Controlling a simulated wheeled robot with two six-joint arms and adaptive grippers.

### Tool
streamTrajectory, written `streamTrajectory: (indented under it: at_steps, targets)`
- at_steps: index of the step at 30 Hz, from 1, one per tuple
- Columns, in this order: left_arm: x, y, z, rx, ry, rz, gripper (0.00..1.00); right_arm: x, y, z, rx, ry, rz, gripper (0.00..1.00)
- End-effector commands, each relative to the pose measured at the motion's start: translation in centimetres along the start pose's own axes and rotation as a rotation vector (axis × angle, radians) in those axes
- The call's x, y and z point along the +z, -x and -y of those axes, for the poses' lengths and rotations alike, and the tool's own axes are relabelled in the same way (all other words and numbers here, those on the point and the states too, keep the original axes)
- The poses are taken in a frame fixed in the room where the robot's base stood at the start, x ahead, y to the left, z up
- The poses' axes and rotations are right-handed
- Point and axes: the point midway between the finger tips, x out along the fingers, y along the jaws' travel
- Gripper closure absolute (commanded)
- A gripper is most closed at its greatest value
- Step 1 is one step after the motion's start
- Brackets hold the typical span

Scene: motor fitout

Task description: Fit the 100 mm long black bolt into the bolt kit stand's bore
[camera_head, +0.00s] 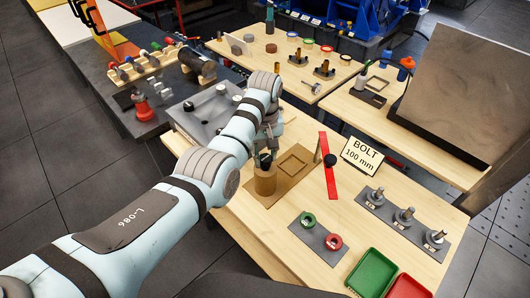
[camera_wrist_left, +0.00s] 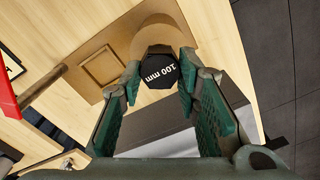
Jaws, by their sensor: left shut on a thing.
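The black bolt shows its hexagonal head marked "100 mm" in the left wrist view (camera_wrist_left: 158,72). In the head view its dark head (camera_head: 265,157) is just above the wooden cylinder. My left gripper (camera_head: 268,146) is shut on the bolt head, its green-padded fingers on either side (camera_wrist_left: 160,80). The bolt kit stand is a tan plate with a square recess and an upright cylinder (camera_head: 264,182); the cylinder also shows behind the bolt head in the wrist view (camera_wrist_left: 170,34). The bolt's shank and the bore are hidden, so I cannot tell how they meet. My right gripper is not in view.
A red bar (camera_head: 329,175) with a black knob and a "BOLT 100 mm" card (camera_head: 364,154) stand right of the stand. A grey plate with several metal parts (camera_head: 402,218), green and red rings (camera_head: 309,220), and a green tray (camera_head: 372,274) occupy the table's front right.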

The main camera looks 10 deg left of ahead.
Motion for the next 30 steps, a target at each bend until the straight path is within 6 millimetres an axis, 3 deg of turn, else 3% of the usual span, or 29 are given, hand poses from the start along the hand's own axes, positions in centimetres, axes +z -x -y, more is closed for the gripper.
streamTrajectory:
  at_steps: [30]
  targets:
    - [0.0,-2.0,0.0,0.000,0.000,-0.001,1.00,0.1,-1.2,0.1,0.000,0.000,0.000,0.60]
